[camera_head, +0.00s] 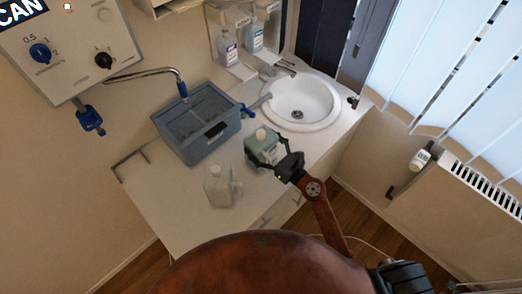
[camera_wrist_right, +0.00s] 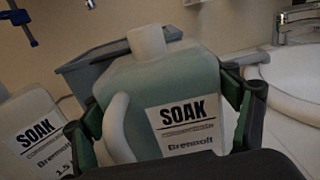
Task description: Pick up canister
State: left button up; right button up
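A pale green canister (camera_head: 261,146) with a white cap stands out on the counter in front of the blue-grey box. In the right wrist view the canister (camera_wrist_right: 172,95) fills the middle, with its SOAK label facing me and its handle on the left. My right gripper (camera_head: 284,158) has its fingers on both sides of this canister. I cannot tell whether they press on it or whether it is off the counter. A second, whitish SOAK canister (camera_head: 218,187) stands to the left, apart from the gripper. My left gripper is not in view.
The blue-grey box (camera_head: 190,148) sits close behind the canisters. A white sink (camera_head: 302,100) with a tap is at the back right. Pump bottles (camera_head: 227,47) hang on the wall behind. The counter's front left (camera_head: 165,205) is clear.

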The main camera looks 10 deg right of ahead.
jog(key=c, duration=1.4)
jog(key=shift+r, duration=0.3)
jog(key=shift+c, duration=0.6)
